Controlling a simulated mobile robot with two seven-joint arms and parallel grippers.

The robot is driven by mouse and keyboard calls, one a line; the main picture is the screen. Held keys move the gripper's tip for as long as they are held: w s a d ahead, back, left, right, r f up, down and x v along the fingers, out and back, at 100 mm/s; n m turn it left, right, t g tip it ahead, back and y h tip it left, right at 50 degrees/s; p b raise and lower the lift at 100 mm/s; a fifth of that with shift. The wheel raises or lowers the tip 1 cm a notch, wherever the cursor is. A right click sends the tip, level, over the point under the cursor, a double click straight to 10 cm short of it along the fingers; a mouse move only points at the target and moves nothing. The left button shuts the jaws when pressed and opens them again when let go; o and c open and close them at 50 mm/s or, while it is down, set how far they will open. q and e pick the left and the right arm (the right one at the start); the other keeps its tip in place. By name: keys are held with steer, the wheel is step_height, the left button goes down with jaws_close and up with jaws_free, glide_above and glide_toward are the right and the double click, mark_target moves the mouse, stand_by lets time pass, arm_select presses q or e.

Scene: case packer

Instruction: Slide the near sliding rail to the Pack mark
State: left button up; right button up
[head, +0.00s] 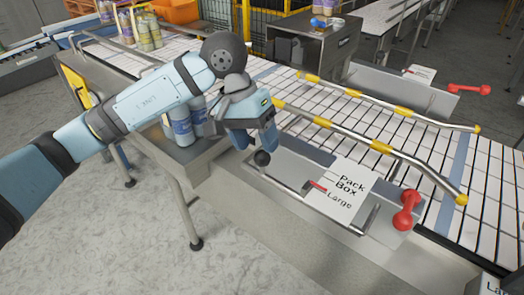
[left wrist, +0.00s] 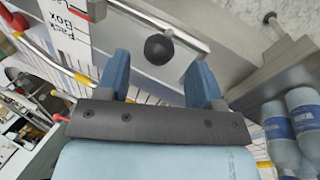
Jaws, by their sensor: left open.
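The near sliding rail (head: 400,157), a silver bar with yellow bands, runs along the near side of the white conveyor. Its black ball knob (head: 262,158) is at the left end of a metal rod on the near ledge. A white card (head: 340,188) reads Pack, Box and Large; a red pointer (head: 317,186) lies at its left edge. I cannot tell which mark it meets. My left gripper (head: 256,142) is open just above the knob. In the left wrist view, the knob (left wrist: 159,49) shows beyond and between the fingertips (left wrist: 160,62), apparently not held. My right gripper is out of view.
A red clamp handle (head: 407,210) stands right of the card. Bottles (head: 181,127) stand beside the ledge under my left arm. The far rail (head: 385,103) with yellow bands crosses the conveyor, with another red handle (head: 470,89) beyond. The conveyor between the rails is clear.

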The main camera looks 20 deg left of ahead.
mark_target(259, 151)
arm_select(q)
steer(key=x, duration=0.3)
steer(key=shift+s+d+f+p, duration=0.15)
steer(key=shift+f+p, duration=0.05)
steer(key=shift+p, duration=0.1)
steer(key=shift+d+f, duration=0.1)
steer(key=shift+f, duration=0.35)
steer(key=shift+c, duration=0.2)
